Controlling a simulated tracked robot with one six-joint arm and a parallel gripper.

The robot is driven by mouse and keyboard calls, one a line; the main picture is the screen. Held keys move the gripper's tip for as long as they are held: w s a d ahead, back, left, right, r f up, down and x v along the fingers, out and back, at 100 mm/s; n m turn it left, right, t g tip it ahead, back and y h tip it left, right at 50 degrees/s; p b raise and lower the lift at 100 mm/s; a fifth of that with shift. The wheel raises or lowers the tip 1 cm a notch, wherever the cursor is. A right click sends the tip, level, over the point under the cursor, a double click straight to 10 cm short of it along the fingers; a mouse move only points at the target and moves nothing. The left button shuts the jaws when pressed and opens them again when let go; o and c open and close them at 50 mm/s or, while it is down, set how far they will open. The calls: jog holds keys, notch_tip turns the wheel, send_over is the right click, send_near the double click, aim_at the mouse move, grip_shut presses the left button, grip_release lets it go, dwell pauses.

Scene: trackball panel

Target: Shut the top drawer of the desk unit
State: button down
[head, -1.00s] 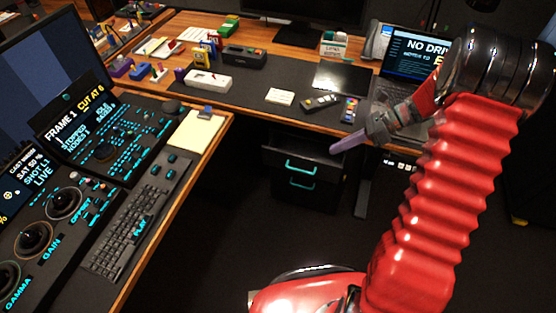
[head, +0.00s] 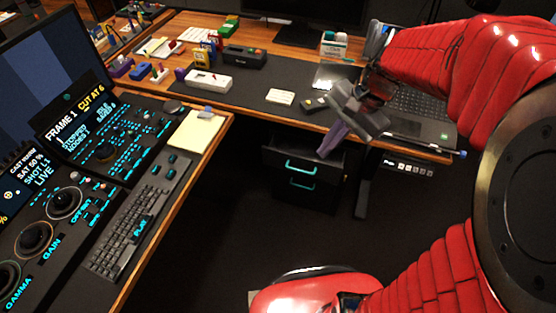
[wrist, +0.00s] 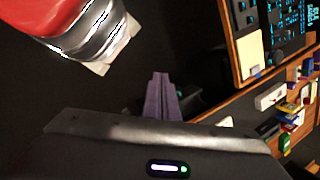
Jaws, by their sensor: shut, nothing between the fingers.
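The dark desk unit (head: 300,197) stands under the far desk, with two teal handles on its front. Its top drawer (head: 276,160) has the upper handle (head: 301,167) and appears pulled out toward me, with a dark opening above its front. My gripper (head: 322,154) is shut and empty, its purple fingers pointing down at the right end of the top drawer. I cannot tell if they touch it. In the wrist view, the shut fingers (wrist: 161,77) stand in the middle, with dark surfaces around them; the drawer is mostly hidden there.
The far desk edge (head: 375,143) runs just above the unit, close to my gripper. A laptop (head: 420,118) and small items lie on that desk. The console desk with a keyboard (head: 135,225) stands at left. The dark floor before the unit is clear.

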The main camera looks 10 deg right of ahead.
jog(key=s+a+r+n+t+h, duration=0.2)
jog(key=s+r+n+t+h, duration=0.2)
jog(key=s+n, duration=0.6)
jog(key=shift+s+r+n+t, duration=0.15)
jog(key=shift+r+n+t, duration=0.35)
jog(key=shift+r, duration=0.65)
jog(key=shift+a, duration=0.15)
